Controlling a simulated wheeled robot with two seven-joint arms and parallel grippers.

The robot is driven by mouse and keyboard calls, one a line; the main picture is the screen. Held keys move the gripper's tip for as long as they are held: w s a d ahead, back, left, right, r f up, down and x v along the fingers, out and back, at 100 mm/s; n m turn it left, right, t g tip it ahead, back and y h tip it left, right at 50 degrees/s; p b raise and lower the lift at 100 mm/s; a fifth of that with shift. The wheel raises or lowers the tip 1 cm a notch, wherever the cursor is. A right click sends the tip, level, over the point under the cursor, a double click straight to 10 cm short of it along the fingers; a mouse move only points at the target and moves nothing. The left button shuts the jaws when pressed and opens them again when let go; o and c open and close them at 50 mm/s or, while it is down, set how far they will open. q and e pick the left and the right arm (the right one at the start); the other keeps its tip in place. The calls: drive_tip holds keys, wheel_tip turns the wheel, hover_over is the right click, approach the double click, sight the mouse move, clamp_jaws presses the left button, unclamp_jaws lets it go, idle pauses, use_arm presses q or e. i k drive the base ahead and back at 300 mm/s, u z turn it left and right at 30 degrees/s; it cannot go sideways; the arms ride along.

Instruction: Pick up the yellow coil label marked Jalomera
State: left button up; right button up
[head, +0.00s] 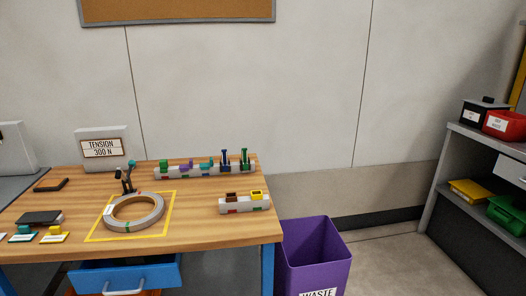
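A small yellow label-like piece (53,236) with a pale face lies near the left front edge of the wooden table (200,252). Its print is too small to read, so I cannot confirm the name Jalomera. A similar teal piece (22,235) lies just left of it. Neither of my grippers is in view.
A dark flat block (40,217) lies behind the labels. A dark upright tool (127,181) stands behind the coil. Grey racks (174,174) (232,206) hold small coloured items. A sign (101,147) reads TENSION 300 N. A purple waste bin (312,255) stands right of the table.

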sight(56, 235)
drive_tip(key=u, duration=0.5)
drive_tip(key=k, duration=0.6)
drive_tip(key=u, duration=0.9)
drive_tip(key=i, duration=1.2)
drive_tip(key=z, duration=0.65)
